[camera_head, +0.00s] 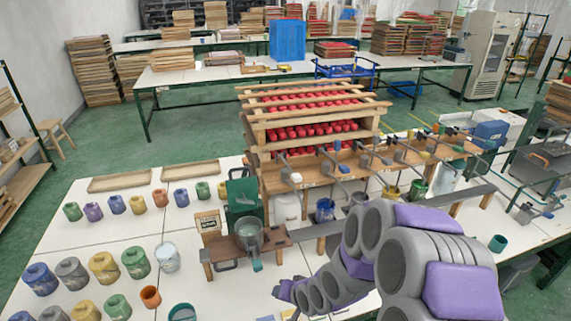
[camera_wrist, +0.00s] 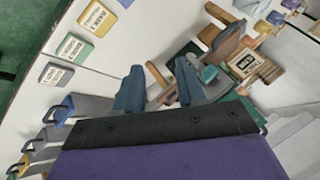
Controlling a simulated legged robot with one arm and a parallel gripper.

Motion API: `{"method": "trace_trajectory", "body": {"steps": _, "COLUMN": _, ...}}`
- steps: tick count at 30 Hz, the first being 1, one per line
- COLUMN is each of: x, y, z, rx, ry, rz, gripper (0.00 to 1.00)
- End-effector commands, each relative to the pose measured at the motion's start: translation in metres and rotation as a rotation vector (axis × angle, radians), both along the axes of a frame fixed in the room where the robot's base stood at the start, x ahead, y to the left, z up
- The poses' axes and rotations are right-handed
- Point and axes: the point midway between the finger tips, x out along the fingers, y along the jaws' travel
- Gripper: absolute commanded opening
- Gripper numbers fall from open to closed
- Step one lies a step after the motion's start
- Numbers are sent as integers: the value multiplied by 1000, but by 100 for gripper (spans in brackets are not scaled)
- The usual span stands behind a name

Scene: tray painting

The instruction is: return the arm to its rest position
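My arm (camera_head: 385,255), purple and grey, reaches in from the lower right of the head view over the front of the white table (camera_head: 95,215). The wooden stand shows beyond the fingers.
Several coloured paint pots (camera_head: 103,266) stand at the left, with two empty wooden trays (camera_head: 120,182) behind. A wooden rack (camera_head: 310,125) of red items stands at centre. Labelled blocks (camera_wrist: 75,46) and paddles show in the wrist view. A small teal cup (camera_head: 497,243) stands at right.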

Motion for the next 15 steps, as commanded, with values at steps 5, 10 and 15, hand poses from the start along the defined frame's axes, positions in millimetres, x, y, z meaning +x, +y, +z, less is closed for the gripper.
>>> {"method": "trace_trajectory", "body": {"steps": 5, "x": -22, "y": -42, "z": 30, "rx": -176, "ry": 58, "rz": 40, "gripper": 39}}
{"method": "trace_trajectory", "body": {"steps": 10, "x": -56, "y": -80, "z": 61, "rx": -313, "ry": 145, "rz": 67, "gripper": 39}}
{"method": "trace_trajectory", "body": {"steps": 15, "x": -102, "y": -112, "z": 93, "rx": -412, "ry": 247, "rz": 89, "gripper": 39}}
